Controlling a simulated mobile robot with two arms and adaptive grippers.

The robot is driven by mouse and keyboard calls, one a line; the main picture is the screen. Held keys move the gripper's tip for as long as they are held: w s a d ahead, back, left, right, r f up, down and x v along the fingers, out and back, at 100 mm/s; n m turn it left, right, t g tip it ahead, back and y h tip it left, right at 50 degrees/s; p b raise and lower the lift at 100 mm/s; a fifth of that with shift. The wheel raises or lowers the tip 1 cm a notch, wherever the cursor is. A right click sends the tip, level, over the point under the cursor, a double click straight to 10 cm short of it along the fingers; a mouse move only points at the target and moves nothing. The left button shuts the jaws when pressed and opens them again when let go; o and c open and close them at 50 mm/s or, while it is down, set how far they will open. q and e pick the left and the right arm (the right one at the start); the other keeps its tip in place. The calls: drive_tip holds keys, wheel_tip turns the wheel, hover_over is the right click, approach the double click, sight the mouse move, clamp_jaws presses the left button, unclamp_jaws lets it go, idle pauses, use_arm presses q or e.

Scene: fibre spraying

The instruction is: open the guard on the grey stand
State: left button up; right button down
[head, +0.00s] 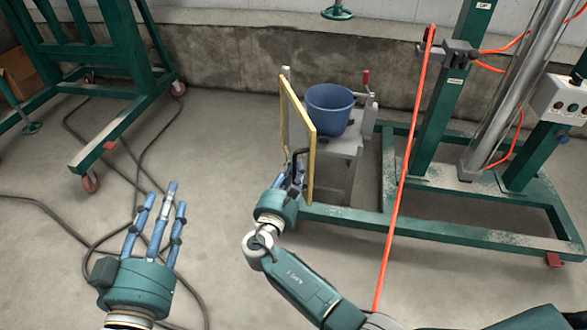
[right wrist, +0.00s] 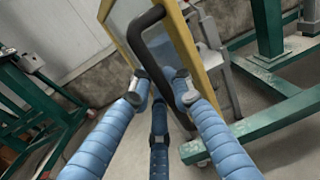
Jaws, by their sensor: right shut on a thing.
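The guard (head: 311,158), a clear panel in a yellow frame, stands upright at the left side of the grey stand (head: 348,148). In the head view it is seen at a steep slant, with its near edge toward me. Its black handle (head: 297,160) faces left. My right gripper (head: 288,178) is closed around that handle. In the right wrist view, the blue fingers are at the handle's lower part (right wrist: 178,92) and the yellow frame (right wrist: 196,65) is behind it. My left gripper (head: 160,222) is open and empty over the floor at the left, fingers spread.
A blue bucket (head: 331,108) sits on the grey stand. A red hose (head: 402,180) hangs taut right of it. A green machine frame (head: 450,236) stands at the right and a green wheeled frame (head: 118,140) at the left. Dark cables (head: 85,225) lie on the floor.

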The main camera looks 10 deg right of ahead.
drive_tip(key=shift+s+f, duration=0.15)
drive_tip(key=shift+f, duration=0.1)
drive_tip(key=c, duration=1.8)
unclamp_jaws()
drive_tip(key=shift+o, duration=0.6)
drive_tip(key=shift+r, duration=0.2)
drive_tip(key=v, duration=1.2)
drive_tip(key=shift+a, duration=0.1)
drive_tip(key=shift+c, duration=0.6)
